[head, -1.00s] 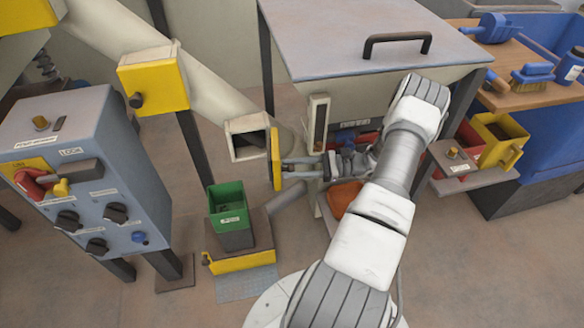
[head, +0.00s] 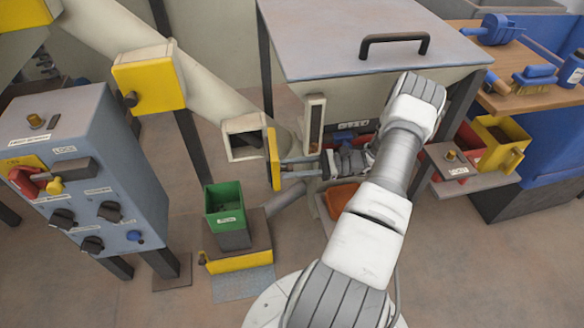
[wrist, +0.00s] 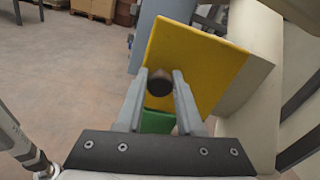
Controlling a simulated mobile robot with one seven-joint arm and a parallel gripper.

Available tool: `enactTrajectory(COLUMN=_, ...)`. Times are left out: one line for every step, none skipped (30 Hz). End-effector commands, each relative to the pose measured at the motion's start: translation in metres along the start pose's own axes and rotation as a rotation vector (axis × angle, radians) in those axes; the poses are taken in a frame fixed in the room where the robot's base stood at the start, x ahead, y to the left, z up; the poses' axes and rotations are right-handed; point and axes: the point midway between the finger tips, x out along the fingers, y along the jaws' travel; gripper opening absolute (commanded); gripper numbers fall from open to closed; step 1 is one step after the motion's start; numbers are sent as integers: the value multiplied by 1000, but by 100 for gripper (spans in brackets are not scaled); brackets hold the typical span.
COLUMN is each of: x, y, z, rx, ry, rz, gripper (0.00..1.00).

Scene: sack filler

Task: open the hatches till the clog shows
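The sloping pipe (head: 205,88) carries two yellow hatches. The upper hatch (head: 149,81) is closed, with a dark knob on its face. The lower hatch (head: 273,160) stands swung out from the pipe's lower mouth (head: 244,138), which is open. The inside of the mouth is shaded, and I cannot make out a clog. In the wrist view the lower hatch (wrist: 215,70) fills the middle, with its dark round knob (wrist: 160,82) between my fingertips. My gripper (head: 284,168) appears shut on that knob; it also shows in the wrist view (wrist: 161,76).
A green bin (head: 226,207) stands below the mouth on a yellow-edged base. A blue control box (head: 85,165) with knobs and a red lever is at left. A grey-topped hopper (head: 370,45) stands behind my arm. A workbench (head: 530,92) with brushes is at right.

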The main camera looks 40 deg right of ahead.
Motion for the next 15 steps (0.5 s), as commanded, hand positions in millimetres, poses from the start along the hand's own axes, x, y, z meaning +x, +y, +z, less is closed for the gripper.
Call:
enactTrajectory(x=0, y=0, z=0, rx=0, ry=1, rz=0, gripper=45)
enactTrajectory(x=0, y=0, z=0, rx=0, ry=1, rz=0, gripper=51)
enactTrajectory(x=0, y=0, z=0, rx=0, ry=1, rz=0, gripper=58)
enactTrajectory(x=0, y=0, z=0, rx=0, ry=1, rz=0, gripper=63)
enactTrajectory(x=0, y=0, z=0, rx=0, ry=0, rz=0, gripper=66)
enactTrajectory(x=0, y=0, z=0, rx=0, ry=0, rz=0, gripper=66)
enactTrajectory(x=0, y=0, z=0, rx=0, ry=0, rz=0, gripper=66)
enactTrajectory(x=0, y=0, z=0, rx=0, ry=0, rz=0, gripper=66)
enactTrajectory(x=0, y=0, z=0, rx=0, ry=0, rz=0, gripper=66)
enactTrajectory(x=0, y=0, z=0, rx=0, ry=0, rz=0, gripper=66)
enactTrajectory(x=0, y=0, z=0, rx=0, ry=0, rz=0, gripper=66)
enactTrajectory(x=0, y=0, z=0, rx=0, ry=0, rz=0, gripper=66)
enactTrajectory(x=0, y=0, z=0, rx=0, ry=0, rz=0, gripper=66)
enactTrajectory(x=-1, y=0, z=0, rx=0, ry=0, rz=-1, gripper=66)
enactTrajectory(x=-4, y=0, z=0, rx=0, ry=0, rz=-1, gripper=66)
